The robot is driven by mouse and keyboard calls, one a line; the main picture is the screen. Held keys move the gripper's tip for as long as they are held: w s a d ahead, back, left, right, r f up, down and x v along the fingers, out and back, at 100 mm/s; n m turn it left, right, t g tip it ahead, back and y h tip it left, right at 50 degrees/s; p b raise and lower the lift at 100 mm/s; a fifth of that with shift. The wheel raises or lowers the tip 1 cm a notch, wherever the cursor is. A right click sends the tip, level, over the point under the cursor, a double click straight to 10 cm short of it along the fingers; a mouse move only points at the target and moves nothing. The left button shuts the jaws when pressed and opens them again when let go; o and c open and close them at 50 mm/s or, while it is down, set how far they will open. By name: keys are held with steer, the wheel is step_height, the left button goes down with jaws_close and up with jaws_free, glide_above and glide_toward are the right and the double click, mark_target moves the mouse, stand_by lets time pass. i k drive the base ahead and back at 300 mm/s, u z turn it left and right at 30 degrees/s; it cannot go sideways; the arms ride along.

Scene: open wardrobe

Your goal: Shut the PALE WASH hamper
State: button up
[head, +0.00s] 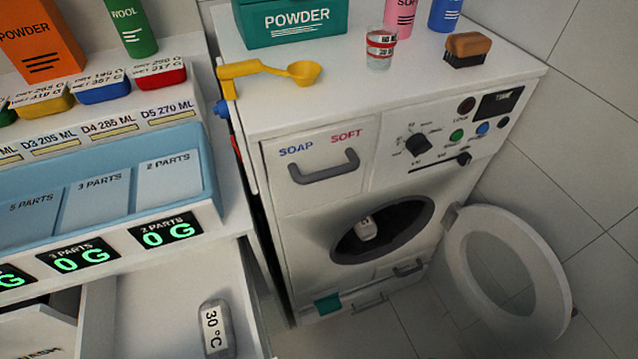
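A white hamper or drawer (150,285) stands open at the bottom left, under the scale unit. A grey rounded piece marked 30 °C (215,328) lies inside it. Its front is cut off by the bottom edge, so I cannot read its label. A white panel (35,332) to its left carries lettering cut off at the frame edge, seemingly ending in "WASH". A dark gap shows behind that panel. I cannot tell which of the two is the PALE WASH hamper. My gripper is not in view.
A white washing machine (330,225) stands to the right, its round door (455,270) swung open rightward. A grey piece (366,228) lies in its drum. A blue divided tray (100,195) sits above the open hamper. A yellow scoop (268,70) lies on the machine top.

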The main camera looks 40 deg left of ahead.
mark_target(150, 311)
steer(key=k, duration=0.5)
steer(key=z, duration=0.25)
steer(key=i, duration=0.55)
steer(key=u, duration=3.95)
